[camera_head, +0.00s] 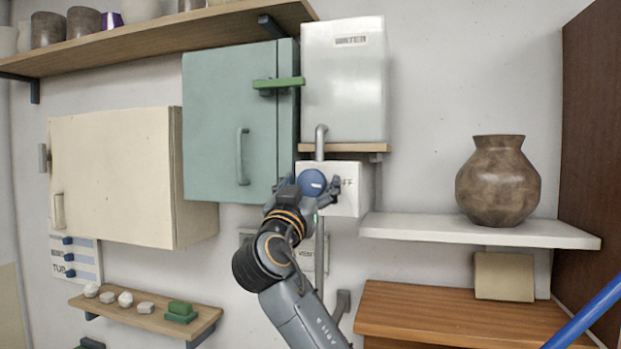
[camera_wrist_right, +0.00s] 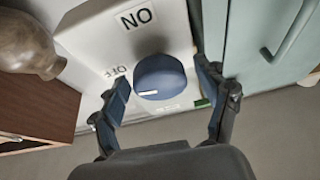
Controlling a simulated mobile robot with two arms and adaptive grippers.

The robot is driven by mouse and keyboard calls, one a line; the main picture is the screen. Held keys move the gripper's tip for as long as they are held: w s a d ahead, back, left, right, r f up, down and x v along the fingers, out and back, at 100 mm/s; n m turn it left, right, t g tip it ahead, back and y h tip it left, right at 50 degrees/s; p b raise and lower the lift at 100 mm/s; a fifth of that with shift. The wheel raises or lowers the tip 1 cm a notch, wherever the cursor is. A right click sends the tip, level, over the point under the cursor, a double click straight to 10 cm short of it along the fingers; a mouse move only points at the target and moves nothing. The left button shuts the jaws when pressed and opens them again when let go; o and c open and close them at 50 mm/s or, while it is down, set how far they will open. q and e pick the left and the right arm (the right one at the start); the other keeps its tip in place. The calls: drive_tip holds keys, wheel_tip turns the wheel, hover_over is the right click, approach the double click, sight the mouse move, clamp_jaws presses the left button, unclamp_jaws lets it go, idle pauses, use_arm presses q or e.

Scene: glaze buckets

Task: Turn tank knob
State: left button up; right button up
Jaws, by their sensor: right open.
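The tank knob (camera_head: 313,183) is round and blue, on the front of a white box (camera_head: 350,190) below the water tank (camera_head: 343,80). In the right wrist view the knob (camera_wrist_right: 159,77) shows a white mark at one edge, with labels reading "NO" and partly "OFF" on the white box (camera_wrist_right: 95,35). My right gripper (camera_head: 312,190) is in front of the box. In the wrist view its open fingers (camera_wrist_right: 165,90) stand on either side of the knob, with gaps visible. Whether the fingertips touch the box is unclear. My left gripper is out of view.
A teal cabinet (camera_head: 215,120) with a green latch (camera_head: 278,83) is close on the left. A cream cabinet (camera_head: 115,175) hangs farther left. A brown vase (camera_head: 497,182) stands on a white shelf (camera_head: 480,229) at right. A wooden cabinet (camera_head: 450,315) is below.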

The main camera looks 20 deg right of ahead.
drive_tip(key=c, duration=1.2)
drive_tip(key=shift+f+n+t+y+b, duration=0.25)
drive_tip(key=shift+n+y+b, duration=0.25)
drive_tip(key=shift+n+b, duration=0.4)
drive_tip(key=shift+r+n+t+y, duration=0.2)
drive_tip(key=shift+n+t+y, duration=0.1)
drive_tip(key=shift+n, duration=0.7)
drive_tip(key=o, duration=1.2)
